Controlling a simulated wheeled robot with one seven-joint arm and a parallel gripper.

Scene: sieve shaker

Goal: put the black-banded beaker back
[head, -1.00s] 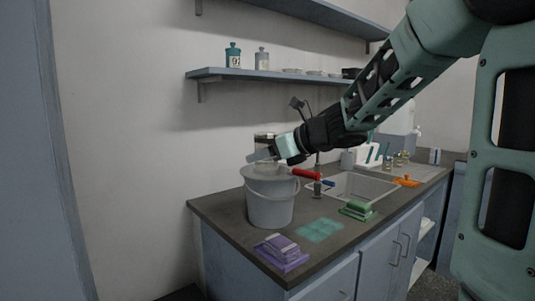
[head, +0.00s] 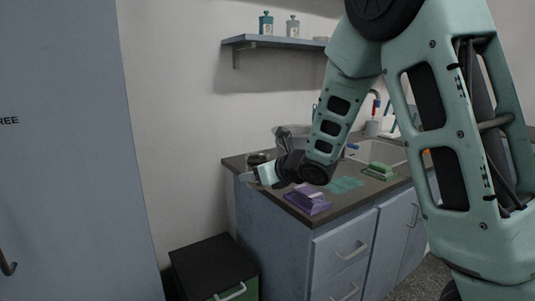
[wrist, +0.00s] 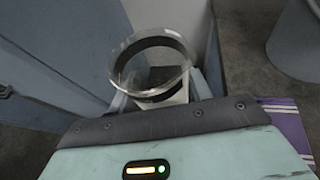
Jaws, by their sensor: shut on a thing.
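My gripper (head: 262,173) is shut on the black-banded beaker (wrist: 122,68), a clear glass with a dark band around it. In the wrist view the beaker sits between the fingers with its open rim towards the camera. The floor and a dark-topped surface show through and behind the glass. Whether the beaker holds anything is unclear.
A bucket (wrist: 298,40) stands there. A low black-topped cabinet (head: 212,262) is left of the counter. A wall shelf (head: 275,42) holds two bottles.

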